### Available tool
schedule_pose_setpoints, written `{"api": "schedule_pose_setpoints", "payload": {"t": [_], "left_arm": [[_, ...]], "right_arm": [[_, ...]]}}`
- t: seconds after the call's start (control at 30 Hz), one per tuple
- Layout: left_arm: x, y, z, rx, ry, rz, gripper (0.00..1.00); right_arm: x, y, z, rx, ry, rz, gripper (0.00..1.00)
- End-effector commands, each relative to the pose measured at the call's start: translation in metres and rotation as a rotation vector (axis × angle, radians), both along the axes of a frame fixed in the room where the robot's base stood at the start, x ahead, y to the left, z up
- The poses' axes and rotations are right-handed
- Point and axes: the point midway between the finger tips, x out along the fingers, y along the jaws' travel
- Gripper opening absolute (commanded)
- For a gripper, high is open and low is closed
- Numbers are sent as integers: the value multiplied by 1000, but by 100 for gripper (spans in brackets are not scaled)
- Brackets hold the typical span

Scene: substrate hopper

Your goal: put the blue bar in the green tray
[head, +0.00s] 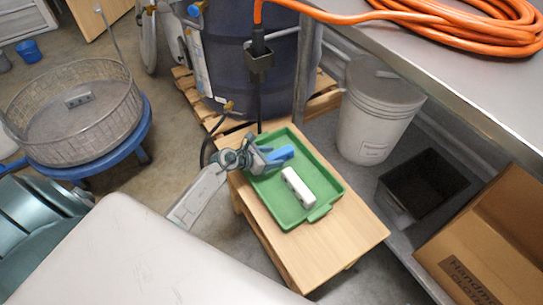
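The green tray (319,168) lies on a small wooden table, with its handle tab toward the lower right. A white bar (298,188) with dark marks on its side lies in the tray. My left gripper (268,158) reaches in from the left over the tray's upper left part. It appears shut on one end of the blue bar (281,155), which sticks out to the right of the fingers. The bar is over the tray; I cannot tell whether it touches the floor of the tray. My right gripper is not in view.
The wooden table (347,235) has bare top at its front right. A dark blue drum (250,60) on a pallet stands behind it. A white bucket (376,115), a black bin (424,182) and a cardboard box (490,245) are at right. A wire basket (75,105) is at left.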

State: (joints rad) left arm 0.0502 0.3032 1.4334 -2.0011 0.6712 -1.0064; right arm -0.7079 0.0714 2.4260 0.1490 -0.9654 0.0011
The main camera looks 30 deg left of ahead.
Motion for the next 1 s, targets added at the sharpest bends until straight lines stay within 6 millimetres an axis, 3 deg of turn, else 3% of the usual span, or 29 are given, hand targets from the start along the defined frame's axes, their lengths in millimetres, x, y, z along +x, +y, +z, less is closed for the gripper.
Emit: {"api": "schedule_pose_setpoints", "payload": {"t": [0.33, 0.8, 1.0], "left_arm": [[-1, 1, 5, 1, 0, 0, 54], [-75, 42, 50, 5, 1, -2, 54], [-90, 50, 59, -1, 0, 0, 54]], "right_arm": [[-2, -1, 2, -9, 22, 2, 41], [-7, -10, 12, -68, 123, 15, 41], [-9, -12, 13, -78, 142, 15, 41]]}}
